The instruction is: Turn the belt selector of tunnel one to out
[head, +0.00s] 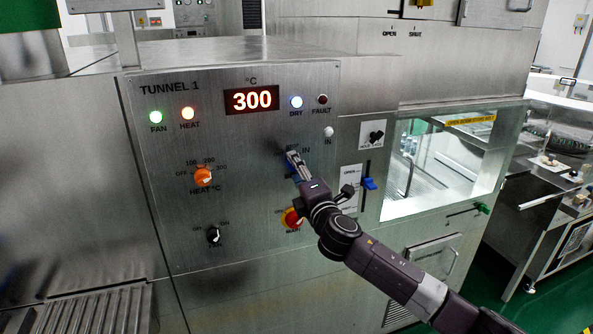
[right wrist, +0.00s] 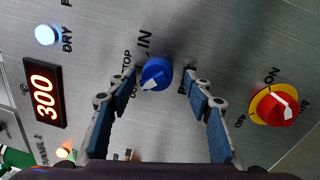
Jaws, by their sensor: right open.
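The panel of tunnel one (head: 225,130) faces me. Its belt selector, a blue round knob (right wrist: 157,73) with a white pointer, shows in the right wrist view. The pointer aims to the lower left there, toward the partly covered label that looks like OUT, away from IN. My right gripper (right wrist: 160,98) is open, its blue-padded fingers on either side of the knob and apart from it as far as I can see. In the head view my right gripper (head: 292,156) reaches the panel below the display and mostly hides the knob. My left gripper is out of view.
The red and yellow main switch (head: 292,218) sits just below the gripper. An orange heat knob (head: 203,176) and a black knob (head: 213,235) are to the left. A blue-handled slide lever (head: 369,183) and a lit window (head: 440,160) are to the right. The display (head: 252,99) reads 300.

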